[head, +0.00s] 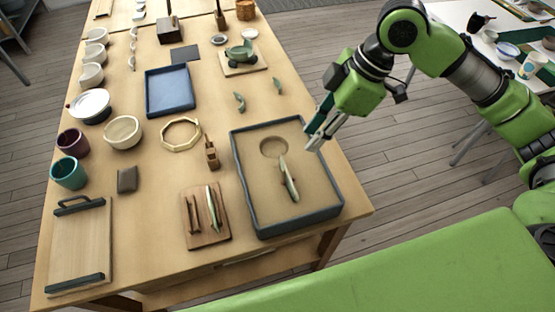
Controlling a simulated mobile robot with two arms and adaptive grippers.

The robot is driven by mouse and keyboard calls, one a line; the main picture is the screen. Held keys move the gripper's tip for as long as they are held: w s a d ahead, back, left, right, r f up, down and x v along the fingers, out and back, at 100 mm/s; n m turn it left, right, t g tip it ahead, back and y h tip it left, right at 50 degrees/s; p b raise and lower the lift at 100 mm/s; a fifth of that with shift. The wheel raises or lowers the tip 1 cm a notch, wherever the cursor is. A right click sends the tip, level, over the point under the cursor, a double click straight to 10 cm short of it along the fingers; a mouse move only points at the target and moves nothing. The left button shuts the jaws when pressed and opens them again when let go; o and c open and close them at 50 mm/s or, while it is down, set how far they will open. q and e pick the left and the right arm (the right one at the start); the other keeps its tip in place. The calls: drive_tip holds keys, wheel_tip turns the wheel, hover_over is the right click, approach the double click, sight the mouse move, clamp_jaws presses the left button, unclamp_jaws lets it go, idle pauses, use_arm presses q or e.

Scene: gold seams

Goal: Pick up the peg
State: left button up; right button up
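A small brown wooden piece that looks like the peg (211,154) stands on the wooden table, left of the sand tray and just below the octagonal ring. Nothing touches it. My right gripper (315,137) hangs over the table's right edge, above the upper right corner of the sand tray and well to the right of the peg. Its fingers point down and left; their gap is too small to judge. My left gripper is not in view.
The dark-rimmed sand tray (240,190) holds a green shard (289,179). An octagonal ring (164,135), a small board with slim pieces (205,238) and a blue tray (150,108) lie around the peg. Cups and bowls (123,131) line the left side.

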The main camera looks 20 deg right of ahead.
wheel_tip(320, 180, down, 4)
drive_tip(key=s+a, duration=0.1)
drive_tip(key=a, duration=0.1)
drive_tip(key=p, duration=0.2)
hover_over(284, 180)
drive_tip(key=f, duration=0.4)
drive_tip(key=d+f, duration=0.1)
drive_tip(key=f, duration=0.2)
drive_tip(key=shift+f, duration=0.1)
drive_tip(key=shift+w+a+f, duration=0.15)
drive_tip(key=shift+a+f, duration=0.05)
drive_tip(key=shift+f, duration=0.25)
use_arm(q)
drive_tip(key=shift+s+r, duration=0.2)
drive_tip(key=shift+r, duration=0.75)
use_arm(e)
clamp_jaws()
